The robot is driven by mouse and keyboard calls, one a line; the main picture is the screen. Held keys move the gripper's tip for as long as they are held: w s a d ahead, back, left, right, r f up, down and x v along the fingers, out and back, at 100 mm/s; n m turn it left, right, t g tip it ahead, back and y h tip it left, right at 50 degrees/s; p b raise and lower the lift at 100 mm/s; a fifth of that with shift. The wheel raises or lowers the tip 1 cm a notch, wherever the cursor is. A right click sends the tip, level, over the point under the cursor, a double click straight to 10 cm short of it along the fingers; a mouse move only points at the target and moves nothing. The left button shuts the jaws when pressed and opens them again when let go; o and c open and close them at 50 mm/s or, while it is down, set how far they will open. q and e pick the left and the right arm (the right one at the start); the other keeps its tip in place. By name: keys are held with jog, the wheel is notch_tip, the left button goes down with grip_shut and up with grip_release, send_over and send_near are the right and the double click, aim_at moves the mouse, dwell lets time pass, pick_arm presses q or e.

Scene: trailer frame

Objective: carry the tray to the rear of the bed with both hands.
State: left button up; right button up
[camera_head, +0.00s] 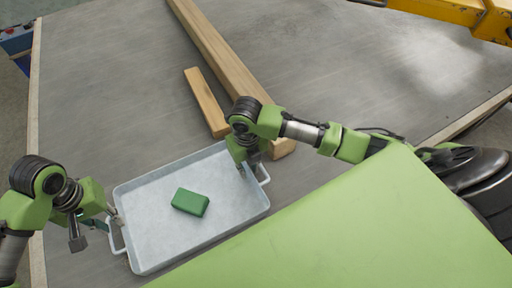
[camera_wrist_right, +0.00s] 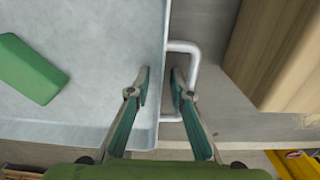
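The tray (camera_head: 150,243) is pale grey-white metal with a wire handle at each short end. It lies on the grey bed, and a green block (camera_head: 190,202) rests inside it. My left gripper (camera_head: 116,219) is at the left handle (camera_head: 111,236); its fingertips are too small to tell open from shut. My right gripper (camera_head: 243,172) is at the right end. In the right wrist view its fingers (camera_wrist_right: 161,80) are apart, one over the tray's inner side and one within the outline of the right handle (camera_wrist_right: 188,47). The tray rim (camera_wrist_right: 160,50) runs between them.
A long wooden beam (camera_head: 225,55) and a short wooden block (camera_head: 206,103) lie just beyond the tray. The grey bed (camera_head: 110,80) is clear at the upper left. Yellow machinery (camera_head: 460,12) stands past the far edge.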

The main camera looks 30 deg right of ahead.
notch_tip(320, 180, up, 11)
dwell(0.3)
jog(key=shift+f, duration=0.1)
dwell(0.4)
